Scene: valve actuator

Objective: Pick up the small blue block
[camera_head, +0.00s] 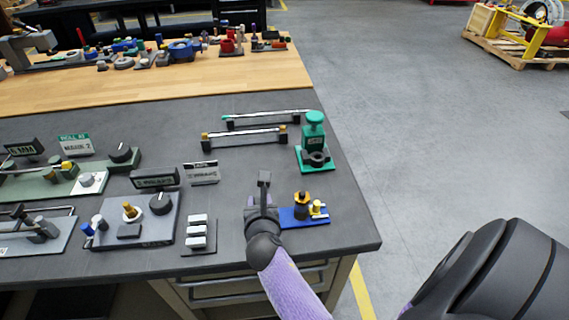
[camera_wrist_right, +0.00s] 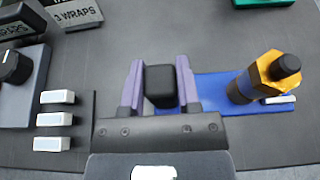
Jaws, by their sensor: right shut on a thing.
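A small blue base plate (camera_head: 291,217) lies near the front right corner of the grey table top and carries a yellow-and-black fitting (camera_head: 303,198). The blue plate (camera_wrist_right: 213,92) and the fitting (camera_wrist_right: 268,74) are to the right of the fingers in the right wrist view. My right gripper (camera_head: 263,192) is at the plate's left end. Its purple fingers (camera_wrist_right: 160,88) are shut on a black block (camera_wrist_right: 160,86), which stands upright between them. Whether the black block is joined to the blue plate is hidden. My left gripper is out of view.
White blocks on a dark plate (camera_head: 198,232) and a grey panel with a knob (camera_head: 135,232) stand to the left. A green valve (camera_head: 314,145) and metal bars (camera_head: 245,137) are behind. The table's right edge is close, with open floor beyond.

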